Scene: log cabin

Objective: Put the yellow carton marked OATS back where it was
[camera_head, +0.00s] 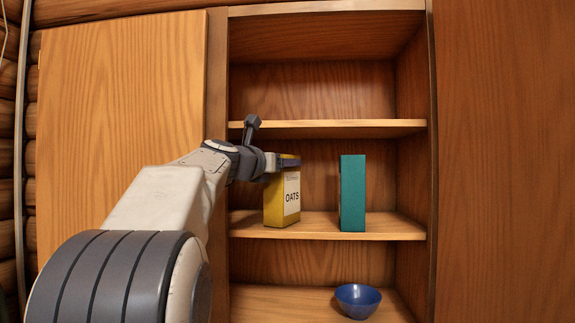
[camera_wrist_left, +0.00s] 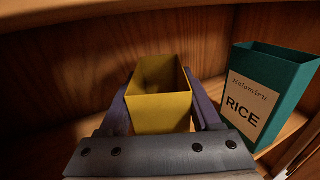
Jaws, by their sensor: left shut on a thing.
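The yellow carton marked OATS (camera_head: 284,205) is upright at the left part of the middle shelf (camera_head: 330,227), its base at or very near the board. My left gripper (camera_head: 287,161) is shut on the carton near its top. In the left wrist view the yellow carton (camera_wrist_left: 160,110) shows between the two fingers, with its open top visible. My right gripper is not in view.
A teal carton (camera_head: 353,193) stands to the right on the same shelf, with a gap between; its RICE label shows in the wrist view (camera_wrist_left: 262,97). A blue bowl (camera_head: 357,300) sits on the shelf below. The upper shelf (camera_head: 330,127) is empty, close above my gripper.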

